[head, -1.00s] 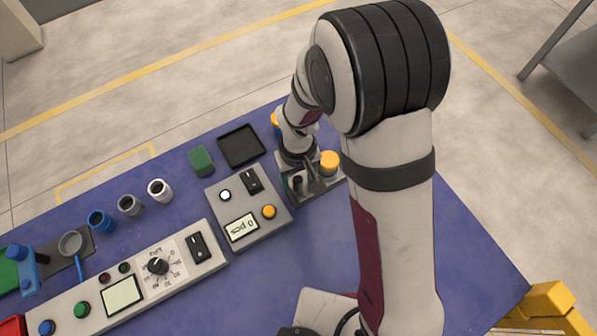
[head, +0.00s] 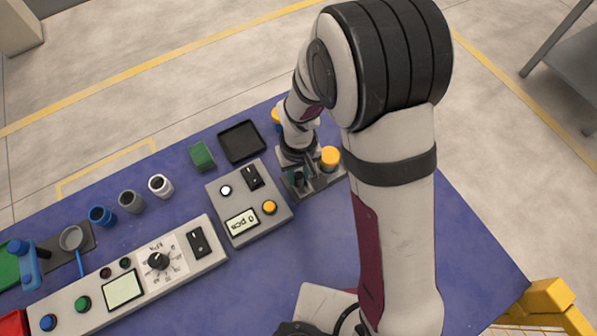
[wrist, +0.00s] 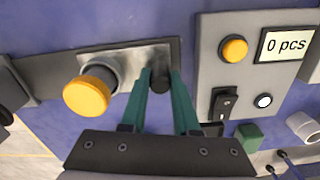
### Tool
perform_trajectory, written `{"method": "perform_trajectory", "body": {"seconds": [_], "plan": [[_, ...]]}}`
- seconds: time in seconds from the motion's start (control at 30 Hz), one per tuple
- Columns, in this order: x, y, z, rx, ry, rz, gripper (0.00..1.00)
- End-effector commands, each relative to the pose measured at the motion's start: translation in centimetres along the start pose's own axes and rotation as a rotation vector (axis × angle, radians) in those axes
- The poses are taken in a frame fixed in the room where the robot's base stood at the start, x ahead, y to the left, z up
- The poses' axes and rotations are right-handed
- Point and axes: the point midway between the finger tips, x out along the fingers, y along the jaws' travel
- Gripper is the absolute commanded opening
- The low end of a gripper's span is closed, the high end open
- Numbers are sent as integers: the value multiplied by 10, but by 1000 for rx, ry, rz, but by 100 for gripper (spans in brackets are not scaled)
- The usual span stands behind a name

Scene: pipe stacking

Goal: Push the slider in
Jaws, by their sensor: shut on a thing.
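The slider's black knob (wrist: 160,84) stands on a grey metal fixture (wrist: 128,66) in the wrist view. My gripper (wrist: 160,76), with green fingers, is shut on the knob, one finger on each side. In the head view my gripper (head: 299,181) is low over the fixture (head: 322,184) at the table's far right part. The fingers and my wrist hide most of the knob there. A round yellow-orange cap (wrist: 87,94) stands on the same fixture, left of the fingers; it also shows in the head view (head: 329,157).
A grey counter box (head: 240,222) reading "0 pcs" stands close to the fixture. A black tray (head: 241,142), a green block (head: 202,155) and several cups (head: 131,201) lie farther left. A long control panel (head: 124,287) is at the front left.

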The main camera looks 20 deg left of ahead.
Motion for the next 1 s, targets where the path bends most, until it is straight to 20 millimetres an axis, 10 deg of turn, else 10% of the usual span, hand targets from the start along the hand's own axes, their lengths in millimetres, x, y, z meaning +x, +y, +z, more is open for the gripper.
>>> {"method": "perform_trajectory", "body": {"seconds": [0.73,1.0], "plan": [[-1,3,-1,2,0,0,0],[0,63,-13,8,2,0,0]]}}
